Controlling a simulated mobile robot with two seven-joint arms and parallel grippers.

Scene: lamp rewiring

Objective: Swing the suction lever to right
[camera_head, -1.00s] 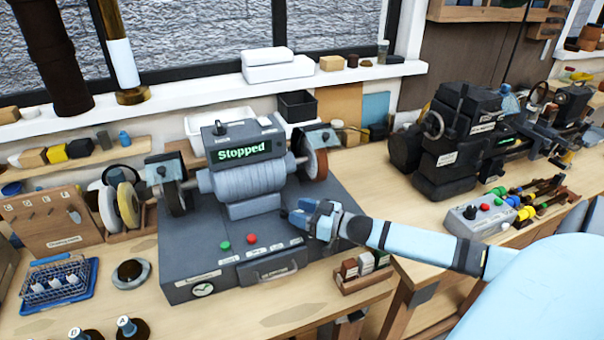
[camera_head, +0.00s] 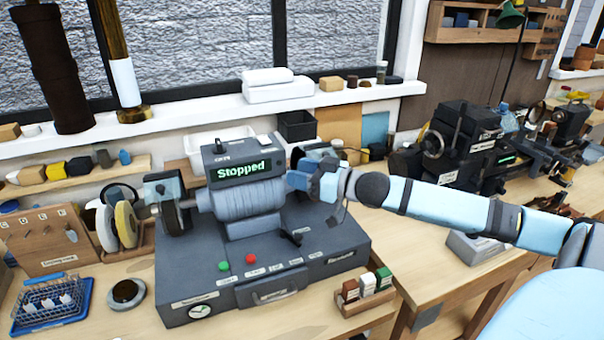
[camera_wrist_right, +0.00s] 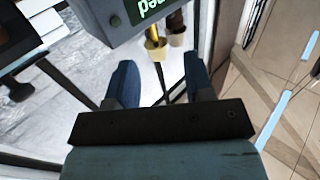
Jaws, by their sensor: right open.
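A grey bench machine (camera_head: 200,285) stands on the wooden bench, and its screen (camera_head: 244,169) reads "Stopped". A black lever (camera_head: 291,237) sits on the right part of its base. A small dark lever (camera_head: 219,146) stands on top of the screen box. I cannot read which one is labelled suction. My right gripper (camera_head: 298,173) is above the base, right of the screen, and hides the right wheel. In the right wrist view the gripper (camera_wrist_right: 160,85) is open, with nothing between its fingers and the screen box beyond. My left gripper is out of view.
Green (camera_head: 223,266) and red (camera_head: 251,259) buttons sit on the machine's front. A small wooden rack of bottles (camera_head: 367,290) stands at its right front corner. A blue basket (camera_head: 52,305) is at left, and a dark lathe-like machine (camera_head: 465,145) is at right.

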